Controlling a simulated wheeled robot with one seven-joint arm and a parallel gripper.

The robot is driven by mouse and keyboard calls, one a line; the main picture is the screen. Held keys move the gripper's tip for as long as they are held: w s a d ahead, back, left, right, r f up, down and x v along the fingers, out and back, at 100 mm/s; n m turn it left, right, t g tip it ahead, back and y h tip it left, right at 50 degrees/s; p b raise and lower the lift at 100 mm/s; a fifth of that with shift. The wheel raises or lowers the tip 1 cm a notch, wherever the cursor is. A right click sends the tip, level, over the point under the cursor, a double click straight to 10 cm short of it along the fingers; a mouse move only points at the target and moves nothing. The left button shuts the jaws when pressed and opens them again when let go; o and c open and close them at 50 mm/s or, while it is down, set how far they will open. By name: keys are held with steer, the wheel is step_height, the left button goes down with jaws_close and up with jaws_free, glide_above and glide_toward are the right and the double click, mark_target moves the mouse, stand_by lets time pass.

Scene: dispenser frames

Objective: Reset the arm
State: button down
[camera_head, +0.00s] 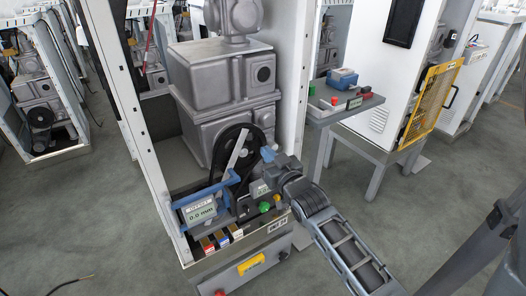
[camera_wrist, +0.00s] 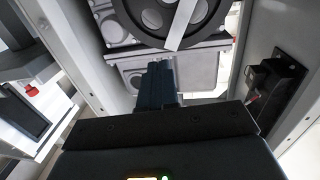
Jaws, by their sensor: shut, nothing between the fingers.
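My gripper (camera_wrist: 158,68) shows in the wrist view as two dark fingers pressed together, with nothing between them. They point toward a dispenser frame's inside, below a large black wheel (camera_wrist: 172,14). In the head view my arm (camera_head: 347,252) reaches from the lower right to the front of the white dispenser frame (camera_head: 128,115). Its end is low in the frame's opening, in front of and a little right of the black wheel (camera_head: 238,148). The fingertips are hard to make out there, and I cannot tell whether they touch anything.
A display (camera_head: 200,212) reading 0.0 stands left of my arm's end. Green (camera_head: 264,207) and red buttons sit close by. A side table (camera_head: 344,106) carries a blue box (camera_head: 342,77). A yellow guard (camera_head: 432,100) is at right. Open floor (camera_head: 400,215) lies at right.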

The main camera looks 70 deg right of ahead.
steer(key=b+v, duration=0.1)
steer(key=v, duration=0.5)
steer(key=shift+s, duration=0.35)
steer(key=shift+d, duration=0.1)
steer(key=s+a+n+t+y, duration=0.1)
steer(key=s+a+n+y, duration=0.2)
steer(key=a, duration=0.7)
steer(key=s+a+n+t+y, duration=0.15)
steer(key=a+y, duration=0.25)
steer(key=a, duration=0.7)
steer(key=s+a+r+n+y, duration=0.4)
steer(key=s+a+r+y, duration=0.1)
steer(key=s+a, duration=0.4)
steer(key=a, duration=0.2)
steer(key=shift+a+g+y, duration=0.3)
steer(key=shift+a+g, duration=0.05)
steer(key=shift+a, duration=0.05)
